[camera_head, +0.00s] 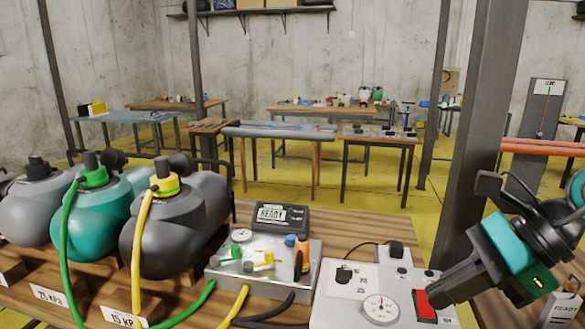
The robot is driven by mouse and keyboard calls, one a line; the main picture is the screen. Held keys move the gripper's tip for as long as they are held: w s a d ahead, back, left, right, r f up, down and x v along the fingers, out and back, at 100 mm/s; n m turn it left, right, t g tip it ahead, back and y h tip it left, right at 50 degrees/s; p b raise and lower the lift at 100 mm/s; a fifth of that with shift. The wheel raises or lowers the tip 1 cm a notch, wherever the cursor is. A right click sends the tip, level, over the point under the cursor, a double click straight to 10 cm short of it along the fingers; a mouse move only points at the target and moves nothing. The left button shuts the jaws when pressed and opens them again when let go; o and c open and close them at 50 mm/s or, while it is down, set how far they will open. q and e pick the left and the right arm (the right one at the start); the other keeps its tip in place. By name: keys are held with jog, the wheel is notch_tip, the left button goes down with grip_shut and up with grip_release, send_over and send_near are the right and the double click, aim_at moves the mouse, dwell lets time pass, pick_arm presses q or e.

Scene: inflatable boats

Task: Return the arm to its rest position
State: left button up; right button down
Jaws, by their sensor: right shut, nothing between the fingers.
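My right arm comes in from the right edge, with a teal band on its dark wrist. My right gripper (437,293) is shut and empty, pointing down and left at the front right. Its tip is in front of or just above a red rocker switch (424,306) on a pale grey control box (347,312). I cannot tell whether it touches the switch. My left gripper is not in view.
On the wooden bench (190,292) stand a metal valve box (229,277) with a black READY display (278,217) and several bulky tanks, one teal (96,225). Green (67,260) and yellow (138,255) hoses run down in front. A dark post (470,135) rises behind my arm.

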jog(key=w+d+f+m+t+h, duration=0.1)
jog(key=w+d+m+t, duration=0.15)
jog(key=m+t, duration=0.7)
jog(key=w+d+f+m+t+h, duration=0.1)
jog(key=w+d+m+t, duration=0.3)
jog(key=m, duration=1.1)
jog(key=s+d+f+m+g+h, duration=0.1)
jog(key=s+f+m+h, duration=0.1)
jog(key=f+m+h, duration=0.3)
jog(key=s+d+f+m+g+h, duration=0.1)
jog(key=s+d+f+m+h, duration=0.15)
jog(key=f+m, duration=0.4)
jog(key=s+a+f+m+g+y, duration=0.1)
jog(key=s+a+f+m+g, duration=1.1)
jog(key=s, duration=0.3)
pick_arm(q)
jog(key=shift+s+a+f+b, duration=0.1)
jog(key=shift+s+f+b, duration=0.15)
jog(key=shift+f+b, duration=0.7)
pick_arm(e)
jog(key=w+a+f+t+y, duration=0.2)
jog(key=w+f+t, duration=0.4)
jog(key=f, duration=0.5)
jog(key=shift+w+a+t, duration=0.25)
jog(key=shift+a+t, duration=0.2)
jog(key=shift+t, duration=0.8)
